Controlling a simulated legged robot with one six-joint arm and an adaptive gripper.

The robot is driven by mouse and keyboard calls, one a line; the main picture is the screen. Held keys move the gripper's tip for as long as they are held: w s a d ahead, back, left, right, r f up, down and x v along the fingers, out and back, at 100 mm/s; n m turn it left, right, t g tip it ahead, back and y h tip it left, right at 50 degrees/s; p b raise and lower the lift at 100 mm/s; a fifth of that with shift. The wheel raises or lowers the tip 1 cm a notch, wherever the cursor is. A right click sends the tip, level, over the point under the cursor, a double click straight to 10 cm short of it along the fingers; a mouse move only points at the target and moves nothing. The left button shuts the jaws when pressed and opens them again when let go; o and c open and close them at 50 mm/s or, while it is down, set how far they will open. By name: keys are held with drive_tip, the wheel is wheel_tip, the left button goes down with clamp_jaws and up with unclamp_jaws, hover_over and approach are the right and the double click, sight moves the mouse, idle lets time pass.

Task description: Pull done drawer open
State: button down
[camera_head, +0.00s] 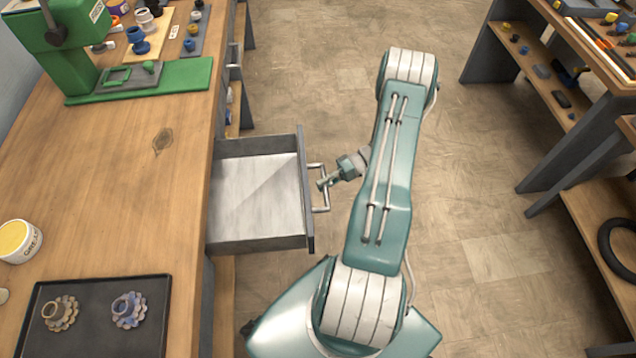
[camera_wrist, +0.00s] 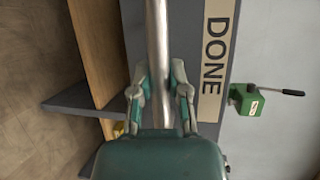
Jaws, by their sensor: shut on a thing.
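The done drawer (camera_head: 256,203) is pulled out from the side of the wooden workbench in the head view, and its inside looks empty. Its metal bar handle (camera_head: 326,196) stands out from the drawer front. My gripper (camera_head: 326,183) is shut on the handle. In the wrist view my gripper (camera_wrist: 160,95) has one finger on each side of the handle bar (camera_wrist: 157,40). The DONE label (camera_wrist: 214,55) on the drawer front is beside the bar.
The workbench (camera_head: 150,200) carries a green press (camera_head: 75,30), a dark tray (camera_head: 90,340) with two flower-shaped parts, and a tub (camera_head: 18,240). Shelves (camera_head: 545,90) with small parts stand at the right. Open floor (camera_head: 480,220) lies between.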

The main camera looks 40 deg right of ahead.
drive_tip(key=shift+f, duration=0.15)
drive_tip(key=c, duration=0.6)
unclamp_jaws()
drive_tip(key=shift+d, duration=0.35)
drive_tip(key=v, duration=1.1)
drive_tip(key=shift+d, duration=0.15)
